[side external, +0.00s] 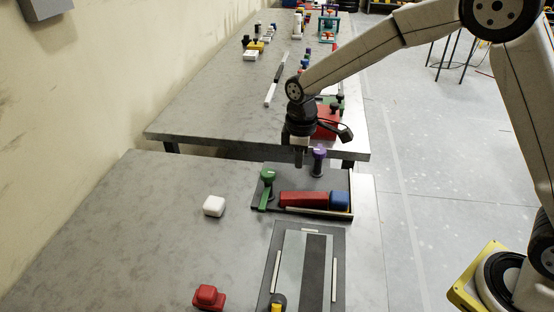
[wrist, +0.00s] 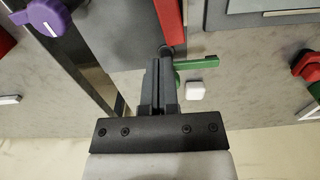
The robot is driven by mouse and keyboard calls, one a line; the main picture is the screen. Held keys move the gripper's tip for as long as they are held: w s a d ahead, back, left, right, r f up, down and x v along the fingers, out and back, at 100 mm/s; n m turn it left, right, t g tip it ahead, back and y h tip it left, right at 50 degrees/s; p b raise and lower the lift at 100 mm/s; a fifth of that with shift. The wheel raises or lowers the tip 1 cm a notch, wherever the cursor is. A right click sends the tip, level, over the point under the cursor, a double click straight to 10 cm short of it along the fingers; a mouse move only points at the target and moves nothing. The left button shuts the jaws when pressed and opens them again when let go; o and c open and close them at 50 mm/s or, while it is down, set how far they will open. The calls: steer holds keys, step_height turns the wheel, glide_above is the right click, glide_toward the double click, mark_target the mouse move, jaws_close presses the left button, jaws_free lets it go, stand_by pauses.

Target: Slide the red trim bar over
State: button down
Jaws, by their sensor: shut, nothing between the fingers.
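The red trim bar (side external: 303,199) lies in a dark tray (side external: 262,202) on the near table, with a blue block (side external: 339,200) at its right end. A green-knobbed lever (side external: 267,178) stands at its left and a purple knob (side external: 319,155) behind it. My gripper (side external: 300,158) is shut and empty, above and behind the bar, apart from it in the side view. In the wrist view the shut fingers (wrist: 164,64) point toward the near end of the red bar (wrist: 169,18), close to the green lever (wrist: 205,63). Whether they touch either is unclear.
A white block (side external: 214,206) sits left of the tray, and a red knobbed block (side external: 208,297) nearer the front. A dark panel (side external: 339,252) with pale strips lies in front of the tray. A second table (side external: 215,105) stands behind. The near table's left side is clear.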

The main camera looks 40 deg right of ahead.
steer(key=s+a+n, duration=0.1)
steer(key=s+n, duration=0.1)
steer(key=n, duration=1.9)
glide_toward(306, 210)
steer(key=s+a+r, duration=0.2)
steer(key=s, duration=0.1)
steer(key=shift+s+r, duration=0.25)
steer(key=shift+r, duration=0.1)
steer(key=shift+f, duration=0.1)
step_height(306, 210, down, 10)
steer(key=shift+f, duration=0.1)
steer(key=shift+w+d+r, duration=0.1)
steer(key=shift+w+d, duration=0.2)
steer(key=shift+w, duration=0.25)
steer(key=shift+w+d+r, duration=0.1)
steer(key=shift+w+d, duration=0.2)
steer(key=shift+w, duration=0.25)
steer(key=shift+w+d, duration=0.4)
steer(key=shift+w, duration=0.3)
